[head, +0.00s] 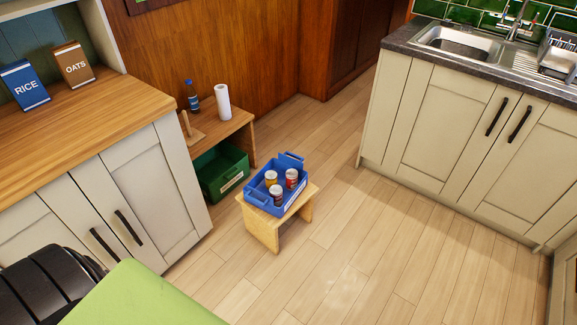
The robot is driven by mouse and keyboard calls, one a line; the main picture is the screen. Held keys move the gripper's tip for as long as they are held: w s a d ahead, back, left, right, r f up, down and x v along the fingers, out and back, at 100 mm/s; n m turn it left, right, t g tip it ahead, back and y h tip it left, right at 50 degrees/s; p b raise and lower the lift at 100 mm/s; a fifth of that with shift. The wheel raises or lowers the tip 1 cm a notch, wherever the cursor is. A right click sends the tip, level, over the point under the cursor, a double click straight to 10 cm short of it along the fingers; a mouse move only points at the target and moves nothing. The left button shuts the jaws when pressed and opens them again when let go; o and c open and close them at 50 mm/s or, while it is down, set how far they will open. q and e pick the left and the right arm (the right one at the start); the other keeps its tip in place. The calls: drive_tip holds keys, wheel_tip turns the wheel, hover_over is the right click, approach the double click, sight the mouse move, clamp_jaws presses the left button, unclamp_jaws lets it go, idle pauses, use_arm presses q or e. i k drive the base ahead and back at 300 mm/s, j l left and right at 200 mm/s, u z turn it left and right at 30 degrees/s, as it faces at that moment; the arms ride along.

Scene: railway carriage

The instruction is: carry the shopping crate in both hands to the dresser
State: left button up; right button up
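A blue crate (257,196) with raised end handles stands upright on a small wooden stool (262,229) in the middle of the head view. It holds three cans, one with a yellow label (271,178), one with a red label (291,178) and one dark (277,195). A cream cabinet with a wooden top (75,115), which looks like the dresser, stands at the left. A blue RICE box (25,86) and a brown OATS box (73,63) stand at the back of its top. Neither of my grippers shows, and nothing is touching the crate.
A low wooden bench (238,125) behind the stool bears a blue bottle (192,96) and a paper roll (223,102); a green crate (222,173) sits beneath. A sink counter (400,42) stands at the right. The plank floor (350,240) between is clear.

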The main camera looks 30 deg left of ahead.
sight(82, 119)
drive_tip(key=i+l+u, duration=0.1)
drive_tip(key=i+u, duration=0.35)
drive_tip(key=i+l+u, duration=0.25)
drive_tip(key=i+u, duration=0.2)
drive_tip(key=i+l+u, duration=0.65)
drive_tip(key=l+u, duration=0.2)
